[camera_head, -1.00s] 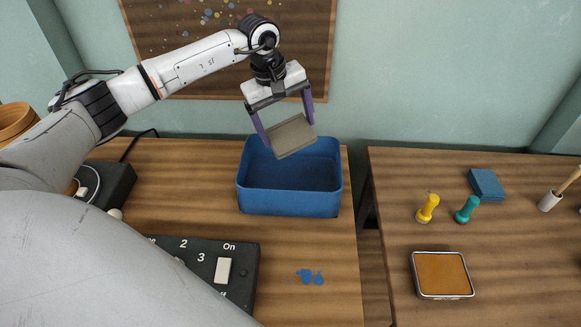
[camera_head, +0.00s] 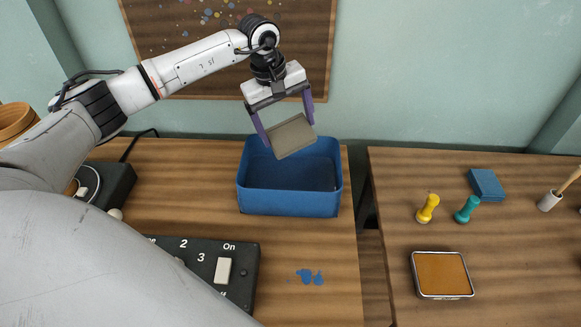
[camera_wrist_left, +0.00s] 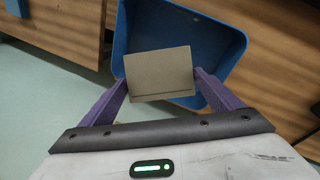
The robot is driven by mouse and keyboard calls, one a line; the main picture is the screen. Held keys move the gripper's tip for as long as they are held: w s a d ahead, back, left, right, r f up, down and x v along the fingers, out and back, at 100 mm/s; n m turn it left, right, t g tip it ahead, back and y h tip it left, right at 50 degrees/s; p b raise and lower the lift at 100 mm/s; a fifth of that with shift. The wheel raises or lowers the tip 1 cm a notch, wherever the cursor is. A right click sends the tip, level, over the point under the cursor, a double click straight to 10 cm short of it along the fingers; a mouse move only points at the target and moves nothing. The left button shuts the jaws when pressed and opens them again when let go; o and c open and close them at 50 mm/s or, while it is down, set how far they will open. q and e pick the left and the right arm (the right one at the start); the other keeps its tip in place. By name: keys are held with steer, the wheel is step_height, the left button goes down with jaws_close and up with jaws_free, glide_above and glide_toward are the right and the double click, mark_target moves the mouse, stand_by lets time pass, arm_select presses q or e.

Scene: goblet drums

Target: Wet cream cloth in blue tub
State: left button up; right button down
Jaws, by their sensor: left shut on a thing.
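My left gripper (camera_head: 290,128) is shut on a flat, folded grey-beige cloth (camera_head: 292,137). The cloth is held between the purple fingers above the blue tub (camera_head: 290,203), tilted, over the tub's back part. In the left wrist view the cloth (camera_wrist_left: 158,72) sits between the two fingers, with the blue tub (camera_wrist_left: 232,50) below and behind it. The tub stands on the left wooden table near its right edge. Its inside looks dark blue; I cannot tell how much water is in it. My right gripper is not in view.
A dark switch panel (camera_head: 240,278) and blue splashes (camera_head: 310,277) lie in front of the tub. On the right table are a yellow stamp (camera_head: 427,208), a teal stamp (camera_head: 467,209), a blue cloth stack (camera_head: 487,184) and an orange pad (camera_head: 441,274). A gap separates the tables.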

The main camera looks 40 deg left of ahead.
mark_target(291, 127)
arm_select(q)
steer(key=shift+w+p+v, duration=0.2)
steer(key=shift+p+v, duration=0.55)
steer(key=shift+v, duration=0.25)
steer(key=shift+w+p+v, duration=0.25)
steer(key=shift+p+v, duration=0.45)
steer(key=shift+v, duration=0.3)
steer(key=shift+d, duration=0.1)
